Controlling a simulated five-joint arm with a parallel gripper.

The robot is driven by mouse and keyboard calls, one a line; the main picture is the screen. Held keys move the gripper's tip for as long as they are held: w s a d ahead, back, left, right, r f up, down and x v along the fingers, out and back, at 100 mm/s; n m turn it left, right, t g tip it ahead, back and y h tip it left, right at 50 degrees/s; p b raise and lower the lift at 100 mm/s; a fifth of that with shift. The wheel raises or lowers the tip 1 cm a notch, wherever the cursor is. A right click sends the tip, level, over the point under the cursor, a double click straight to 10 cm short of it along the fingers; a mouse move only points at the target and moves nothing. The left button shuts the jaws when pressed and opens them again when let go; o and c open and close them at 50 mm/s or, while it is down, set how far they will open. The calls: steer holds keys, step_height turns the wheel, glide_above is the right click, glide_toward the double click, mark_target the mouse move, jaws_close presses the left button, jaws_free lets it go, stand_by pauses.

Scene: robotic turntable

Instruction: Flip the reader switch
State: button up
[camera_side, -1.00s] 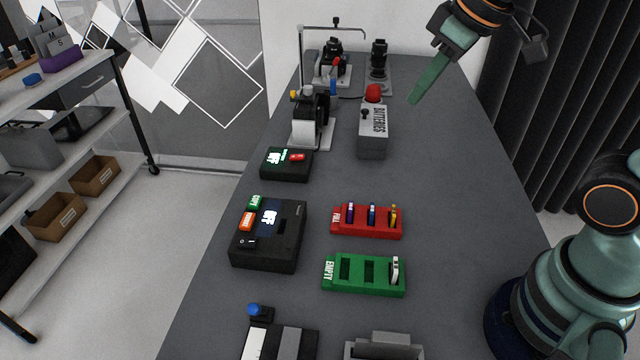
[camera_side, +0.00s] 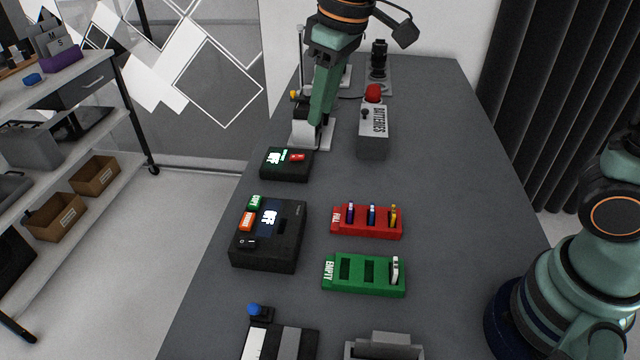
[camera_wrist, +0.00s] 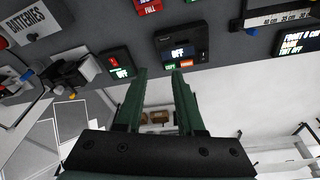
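A large black box (camera_side: 268,236) on the table shows a lit "OFF" display, a green button, an orange button and a rocker switch (camera_side: 248,243) at its front corner. It also shows in the wrist view (camera_wrist: 199,45). A smaller black box (camera_side: 286,171) behind it has a lit "OFF" display and a red switch (camera_side: 296,157). I cannot tell which box is the reader. My gripper (camera_side: 317,118) is above the table behind the smaller box, fingers pointing down. In the wrist view my gripper (camera_wrist: 159,71) has its fingers apart with nothing between them.
A grey batteries box (camera_side: 372,140) with a red button stands right of my gripper. A red holder (camera_side: 367,222) with several batteries and a green holder (camera_side: 364,287) with one white piece lie in front. A white-based device (camera_side: 308,136) is partly hidden behind my fingers.

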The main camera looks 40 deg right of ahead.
steer(key=w+a+f+n+g, duration=0.2)
steer(key=w+a+f, duration=0.15)
steer(key=a, duration=0.55)
steer(key=n, duration=0.2)
glide_toward(245, 241)
steer(key=shift+h, duration=0.4)
steer(key=f, duration=0.7)
steer(key=shift+w+a+f, duration=0.1)
steer(key=shift+a+f, duration=0.25)
